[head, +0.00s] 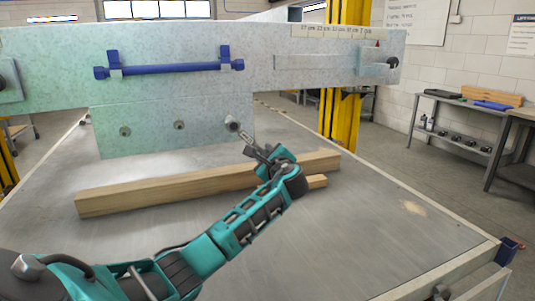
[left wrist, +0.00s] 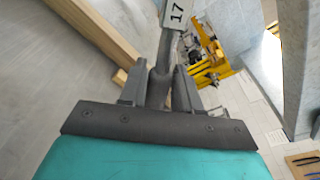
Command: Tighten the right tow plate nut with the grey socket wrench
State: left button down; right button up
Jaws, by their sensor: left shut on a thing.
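The tow plate (head: 150,118) hangs below the galvanized frame beam, with a left nut (head: 125,131) and a middle nut (head: 179,125) in view. The right tow plate nut is at the plate's right end, where the upper end of the grey socket wrench (head: 246,138) overlaps it. I cannot tell whether the socket is seated on it. My left gripper (head: 262,153) is shut on the wrench, just below and right of that nut.
Wooden beams (head: 150,190) lie on the grey table (head: 350,230) below the plate and behind my left arm. A blue bar (head: 170,69) is fixed across the frame beam (head: 270,45). A yellow post (head: 340,120) stands behind. The table's right side is clear.

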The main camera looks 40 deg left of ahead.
pick_arm(q)
jog(key=shift+s+a+f, duration=0.1)
jog(key=shift+s+a+f+m, duration=0.3)
jog(key=shift+s+f+m, duration=0.35)
jog(key=shift+m, duration=0.15)
jog(key=shift+w+d+r+n, duration=0.25)
jog(key=shift+w+r+n, duration=0.25)
jog(key=shift+w+n, duration=0.1)
jog(key=c, duration=1.4)
grip_release()
jog(key=shift+s, duration=0.1)
grip_shut()
jog(key=shift+r, duration=0.1)
jog(key=shift+d, duration=0.2)
